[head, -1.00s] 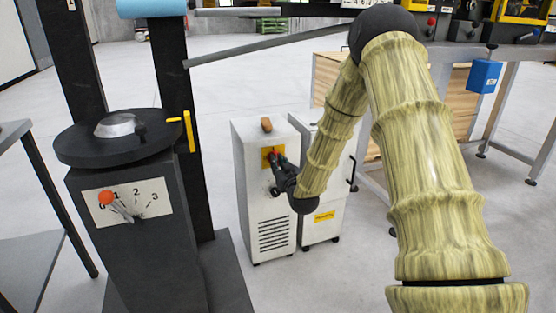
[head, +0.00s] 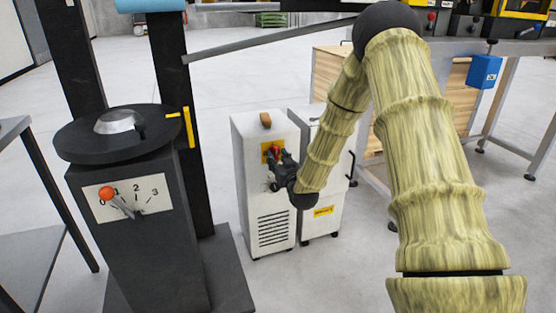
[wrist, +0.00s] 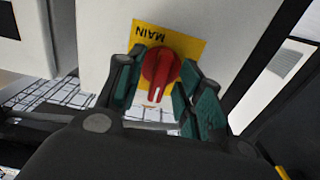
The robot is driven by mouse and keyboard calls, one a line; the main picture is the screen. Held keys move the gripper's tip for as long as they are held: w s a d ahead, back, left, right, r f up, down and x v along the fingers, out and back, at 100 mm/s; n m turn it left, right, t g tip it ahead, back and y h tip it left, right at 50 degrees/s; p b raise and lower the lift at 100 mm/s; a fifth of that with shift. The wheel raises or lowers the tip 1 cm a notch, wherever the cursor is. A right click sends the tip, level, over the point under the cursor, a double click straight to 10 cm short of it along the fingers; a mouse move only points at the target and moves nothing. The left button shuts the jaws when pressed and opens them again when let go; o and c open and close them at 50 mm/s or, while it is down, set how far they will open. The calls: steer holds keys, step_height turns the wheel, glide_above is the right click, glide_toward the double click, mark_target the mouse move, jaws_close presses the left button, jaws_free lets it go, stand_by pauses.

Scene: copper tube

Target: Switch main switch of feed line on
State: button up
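The main switch is a red rotary knob (wrist: 160,72) on a yellow plate (wrist: 190,42) marked MAIN, which appears upside down in the wrist view. Its grip bar carries a white mark at the lower end in that view. The plate sits on the front of a white cabinet (head: 266,203); in the head view the knob (head: 274,150) is partly hidden by my gripper. My gripper (wrist: 162,98) is open at the switch, with one green-padded finger on each side of the knob. Whether a finger touches the knob's side cannot be told.
A second white cabinet (head: 323,220) stands close on the right. A dark machine (head: 140,238) with a numbered dial and orange-tipped lever stands left. A grey bar (head: 260,42) crosses above the cabinets. A workbench (head: 506,46) stands at the right. Floor in front of the cabinets is clear.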

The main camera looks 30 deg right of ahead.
steer(key=v, duration=1.2)
steer(key=shift+f, duration=0.1)
stand_by(0.4)
steer(key=s+a+f+n+g+y, duration=0.15)
steer(key=s+a+f+g, duration=0.4)
steer(key=f, duration=0.75)
steer(key=s+a+f+g+y, duration=0.25)
steer(key=s+a+f, duration=0.55)
steer(key=f, duration=0.4)
steer(key=s+a+f+g, duration=0.3)
steer(key=s+a+f, duration=0.1)
steer(key=s, duration=0.5)
steer(key=s+a+f+g, duration=0.3)
steer(key=s+a+f, duration=0.15)
steer(key=s, duration=0.45)
steer(key=s+a+f+g, duration=0.4)
steer(key=s+f, duration=0.1)
steer(key=s, duration=0.4)
step_height(320, 180, up, 37)
steer(key=p, duration=3.6)
steer(key=shift+w+d+n+t+p, duration=0.25)
steer(key=shift+n+t+p, duration=0.1)
steer(key=shift+n, duration=0.1)
steer(key=shift+f, duration=0.1)
